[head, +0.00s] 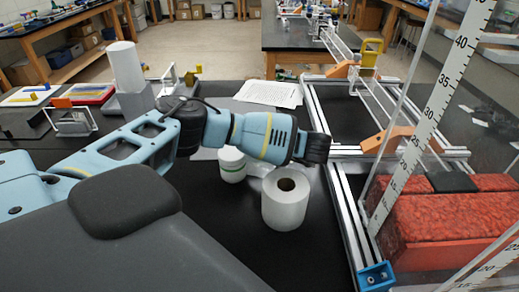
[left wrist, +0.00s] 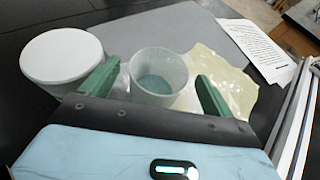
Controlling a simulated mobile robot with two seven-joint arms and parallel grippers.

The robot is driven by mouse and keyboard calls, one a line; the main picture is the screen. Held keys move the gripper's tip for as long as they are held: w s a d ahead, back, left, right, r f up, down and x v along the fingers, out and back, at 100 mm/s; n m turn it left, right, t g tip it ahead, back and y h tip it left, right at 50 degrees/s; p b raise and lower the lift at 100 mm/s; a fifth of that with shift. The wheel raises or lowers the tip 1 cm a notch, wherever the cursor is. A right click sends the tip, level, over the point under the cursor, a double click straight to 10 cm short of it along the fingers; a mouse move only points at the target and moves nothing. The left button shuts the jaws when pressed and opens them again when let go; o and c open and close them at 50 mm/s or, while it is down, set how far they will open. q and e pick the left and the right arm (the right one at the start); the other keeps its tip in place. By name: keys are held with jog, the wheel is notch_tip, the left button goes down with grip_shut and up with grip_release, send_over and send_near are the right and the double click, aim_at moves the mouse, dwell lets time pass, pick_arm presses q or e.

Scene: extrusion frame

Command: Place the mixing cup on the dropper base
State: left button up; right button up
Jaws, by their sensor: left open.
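In the left wrist view a translucent cup (left wrist: 170,68) with teal contents, which looks like the mixing cup, stands upright between the green fingers of my left gripper (left wrist: 158,72). The fingers are apart, one on each side of the cup, and I see gaps between them and its wall. In the head view my left gripper (head: 318,149) is above the black table, and I cannot make out the cup behind it. No part is clearly recognisable as the dropper base. My right gripper is in neither view.
A white jar with a green stripe (head: 232,170) stands left of my gripper; a white paper roll (head: 286,208) stands in front. An aluminium extrusion frame (head: 346,208), clear ruled panel (head: 440,110) and red blocks (head: 445,225) are right. Printed paper (head: 270,93) lies behind.

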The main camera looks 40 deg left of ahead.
pick_arm(q)
jog(key=shift+a+f, duration=0.5)
jog(key=shift+a, duration=0.2)
jog(key=shift+a+f, duration=0.1)
jog(key=shift+a, duration=0.4)
jog(key=shift+w, duration=0.1)
jog(key=shift+c, duration=0.5)
jog(key=c, duration=1)
jog(key=shift+c, duration=0.2)
